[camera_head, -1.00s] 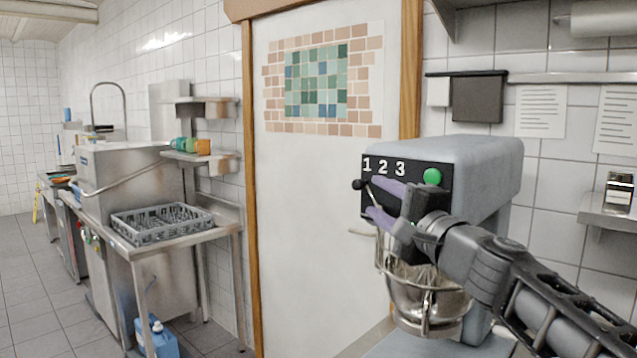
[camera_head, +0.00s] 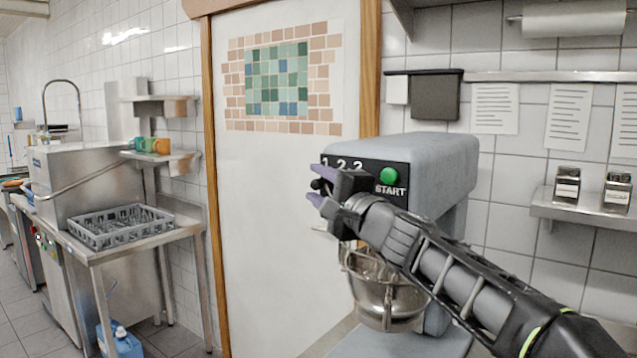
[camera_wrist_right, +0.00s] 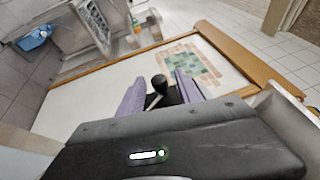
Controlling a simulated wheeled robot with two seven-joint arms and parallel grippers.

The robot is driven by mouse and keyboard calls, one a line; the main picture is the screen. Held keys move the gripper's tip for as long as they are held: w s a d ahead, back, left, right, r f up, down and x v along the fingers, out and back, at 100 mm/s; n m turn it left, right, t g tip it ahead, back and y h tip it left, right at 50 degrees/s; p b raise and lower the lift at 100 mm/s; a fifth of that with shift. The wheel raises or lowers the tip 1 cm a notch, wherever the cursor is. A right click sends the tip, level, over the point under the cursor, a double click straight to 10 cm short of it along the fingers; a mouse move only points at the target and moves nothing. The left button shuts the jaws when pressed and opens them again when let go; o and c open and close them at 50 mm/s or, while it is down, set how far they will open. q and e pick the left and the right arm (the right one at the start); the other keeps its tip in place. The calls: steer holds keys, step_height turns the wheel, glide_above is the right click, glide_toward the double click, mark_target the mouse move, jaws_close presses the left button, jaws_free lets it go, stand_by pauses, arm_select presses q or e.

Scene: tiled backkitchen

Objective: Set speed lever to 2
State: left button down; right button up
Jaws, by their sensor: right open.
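The grey mixer (camera_head: 450,150) stands at the right. Its black panel shows the numbers 1, 2, 3 and a green START button (camera_head: 389,176). The speed lever's black knob (camera_head: 316,184) is below and slightly left of the 1; it also shows in the right wrist view (camera_wrist_right: 159,82). My right gripper (camera_head: 316,187) is open, with its purple fingers on either side of the lever. In the right wrist view, the knob sits between the fingers (camera_wrist_right: 160,88), and contact cannot be told. The hand hides part of the panel. My left gripper is out of view.
A metal bowl (camera_head: 385,300) hangs below the mixer head, under my right arm. A white door (camera_head: 265,240) with a tile mosaic is behind. A wall shelf (camera_head: 582,211) with two containers is at right. A grey dish rack (camera_head: 120,228) sits on the left counter.

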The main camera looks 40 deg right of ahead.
steer(key=shift+w, duration=0.15)
steer(key=shift+c, duration=0.2)
jaws_close()
stand_by(0.3)
